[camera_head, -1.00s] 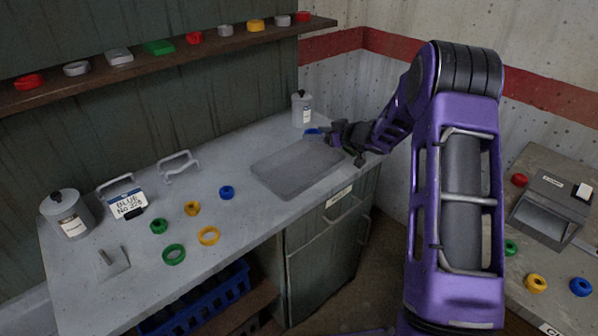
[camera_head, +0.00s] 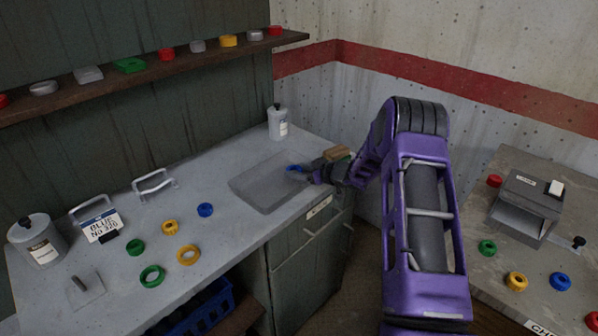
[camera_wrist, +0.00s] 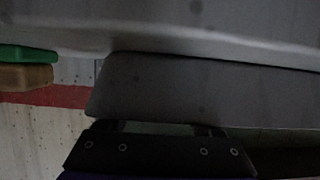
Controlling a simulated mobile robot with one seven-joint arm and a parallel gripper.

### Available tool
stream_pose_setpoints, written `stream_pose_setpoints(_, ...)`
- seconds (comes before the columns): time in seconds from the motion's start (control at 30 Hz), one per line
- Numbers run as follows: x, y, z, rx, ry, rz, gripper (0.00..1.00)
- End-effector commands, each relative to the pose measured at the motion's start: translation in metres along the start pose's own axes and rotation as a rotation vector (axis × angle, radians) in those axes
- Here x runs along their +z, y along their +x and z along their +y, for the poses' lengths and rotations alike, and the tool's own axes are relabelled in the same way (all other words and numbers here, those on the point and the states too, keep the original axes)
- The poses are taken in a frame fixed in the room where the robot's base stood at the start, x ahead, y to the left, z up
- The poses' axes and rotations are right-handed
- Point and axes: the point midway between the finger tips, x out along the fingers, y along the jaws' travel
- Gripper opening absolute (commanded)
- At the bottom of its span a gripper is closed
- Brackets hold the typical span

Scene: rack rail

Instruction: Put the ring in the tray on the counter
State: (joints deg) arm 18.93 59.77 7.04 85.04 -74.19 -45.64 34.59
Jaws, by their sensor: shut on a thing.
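The grey tray (camera_head: 262,196) lies flat on the counter (camera_head: 195,245). My gripper (camera_head: 302,171) is at the tray's right side in the head view, shut on a blue ring (camera_head: 294,168). The ring shows over the tray's far right part; I cannot tell how high it is above the tray. The fingers hide part of it. In the wrist view the ring cannot be made out. Another blue ring (camera_head: 205,210) lies on the counter left of the tray.
Yellow rings (camera_head: 188,255) and green rings (camera_head: 152,276) lie at the counter's left. A white bottle (camera_head: 278,123) stands behind the tray. A brown block (camera_head: 337,153) shows beside my gripper. A side table (camera_head: 480,258) with several rings is at right.

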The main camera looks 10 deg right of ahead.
Motion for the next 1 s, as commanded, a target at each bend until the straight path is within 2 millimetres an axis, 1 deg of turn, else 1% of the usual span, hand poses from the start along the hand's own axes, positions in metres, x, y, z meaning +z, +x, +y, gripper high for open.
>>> stream_pose_setpoints(0.17, 0.001, 0.000, 0.000, 0.000, 0.000, -0.001, 0.11)
stream_pose_setpoints(0.63, 0.018, 0.005, -0.001, -0.001, 0.003, -0.012, 0.11)
stream_pose_setpoints(0.67, 0.019, 0.005, -0.001, -0.001, 0.003, -0.014, 0.70)
stream_pose_setpoints(0.7, 0.019, 0.005, -0.002, -0.001, 0.003, -0.015, 0.77)
stream_pose_setpoints(0.73, 0.020, 0.005, -0.002, -0.001, 0.003, -0.015, 0.78)
stream_pose_setpoints(0.9, 0.021, 0.005, -0.002, -0.002, 0.002, -0.017, 0.78)
stream_pose_setpoints(1.0, 0.017, 0.003, -0.002, -0.002, 0.001, -0.017, 0.78)
